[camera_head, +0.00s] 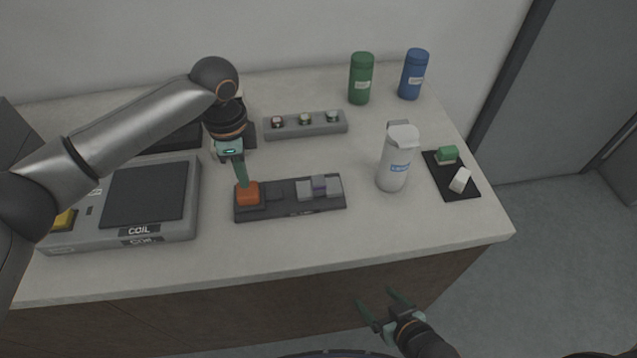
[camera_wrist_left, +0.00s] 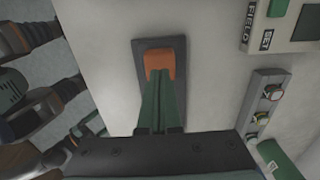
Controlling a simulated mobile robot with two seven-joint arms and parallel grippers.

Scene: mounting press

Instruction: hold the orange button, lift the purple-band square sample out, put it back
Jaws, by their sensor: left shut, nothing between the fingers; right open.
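The orange button (camera_head: 247,193) sits at the left end of a dark press base (camera_head: 290,208). My left gripper (camera_head: 243,182) is shut and empty, its fingertips at the top of the button. The left wrist view also shows the fingertips over the orange button (camera_wrist_left: 160,62); whether it is pressed down I cannot tell. The purple-band square sample (camera_head: 320,185) sits among grey blocks on the right part of the base. My right gripper (camera_head: 380,300) is open and empty, low in front of the counter's front edge.
A grey box marked COIL (camera_head: 120,205) stands left of the base. A rack with several round pieces (camera_head: 305,124) lies behind it. A white bottle (camera_head: 396,165) and a black tray (camera_head: 452,182) stand to the right. Green (camera_head: 361,80) and blue (camera_head: 413,76) bottles stand at the back.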

